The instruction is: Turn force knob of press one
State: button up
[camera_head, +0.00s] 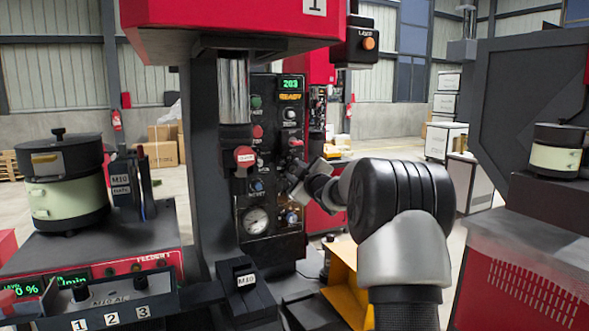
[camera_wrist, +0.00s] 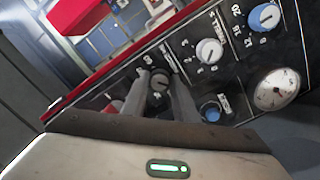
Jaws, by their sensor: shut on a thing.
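Press one's dark control panel (camera_head: 270,190) carries a green display reading 203, several buttons and knobs, and a round gauge (camera_head: 256,220). My gripper (camera_head: 299,170) reaches the panel from the right in the head view. In the wrist view its two pale fingers (camera_wrist: 160,84) stand on either side of a small dark round knob (camera_wrist: 159,77) and are shut on it. The knob's label is too small to read. In the head view the arm end and fingers hide the held knob.
In the wrist view a white knob (camera_wrist: 209,51), a blue knob (camera_wrist: 264,17), another blue knob (camera_wrist: 210,111) and the gauge (camera_wrist: 277,89) lie close by. The press ram (camera_head: 233,95) stands left of the panel, and a yellow chute (camera_head: 344,280) lies below my arm.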

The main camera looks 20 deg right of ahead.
jog(key=m+p, duration=0.2)
jog(key=p, duration=0.1)
jog(key=m+p, duration=0.1)
jog(key=m, duration=0.1)
jog(key=shift+r, duration=0.25)
jog(key=m+p, duration=0.4)
jog(key=shift+m+p, duration=0.3)
jog(key=shift+p, duration=0.05)
jog(key=m+p, duration=0.3)
jog(key=shift+d+g+y, duration=0.1)
jog(key=shift+g+y, duration=0.2)
jog(key=shift+y, duration=0.1)
jog(key=m+p, duration=0.2)
jog(key=m, duration=0.2)
jog(key=shift+f+p, duration=0.2)
jog(key=shift+p, duration=0.1)
jog(key=shift+m, duration=0.3)
jog(key=o, duration=1.1)
jog(key=shift+c, duration=0.2)
jog(key=shift+s, duration=0.15)
jog(key=s+b, duration=0.1)
jog(key=s, duration=1.6)
jog(key=shift+d+r, duration=0.2)
jog(key=shift+r, duration=0.25)
